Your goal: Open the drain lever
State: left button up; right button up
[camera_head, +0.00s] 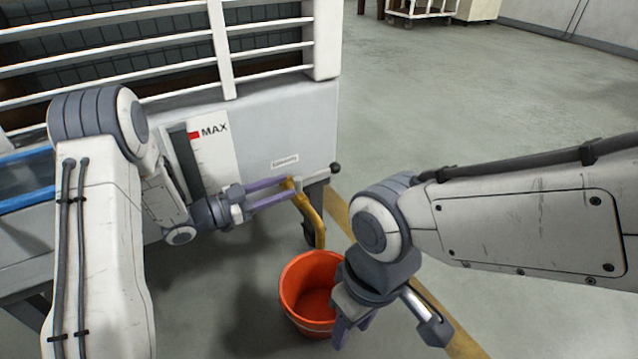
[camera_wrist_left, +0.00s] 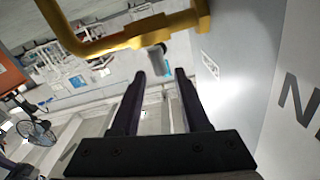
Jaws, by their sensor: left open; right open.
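The drain lever (camera_head: 319,177) is a short bar with a black ball knob (camera_head: 336,168), beside the top of a bent yellow drain pipe (camera_head: 312,218) on the grey machine's side. My left gripper (camera_head: 288,185) is open and empty, its two purple fingers pointing right at the pipe top, with the knob just past them. In the left wrist view the yellow pipe (camera_wrist_left: 130,37) crosses the top, and a dark knob (camera_wrist_left: 157,49) shows beyond and between the open fingertips (camera_wrist_left: 160,74). Whether the fingers touch the pipe is unclear. My right gripper (camera_head: 346,330) is open, low beside the bucket.
An orange bucket (camera_head: 305,270) stands on the floor below the pipe outlet. A gauge (camera_head: 205,150) marked MAX is on the machine's wall. A yellow floor line (camera_head: 455,335) runs to the right of the bucket.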

aim_at(329, 170)
pick_arm(q)
jog(key=b+x, duration=0.4)
jog(key=x, duration=0.4)
jog(key=shift+w+d+f, duration=0.1)
jog(key=shift+w+d, duration=0.05)
jog(key=shift+d, duration=0.2)
jog(key=shift+w+d+b, duration=0.35)
jog(key=shift+w+d, duration=0.05)
jog(key=shift+d, duration=0.2)
grip_shut()
dwell(0.4)
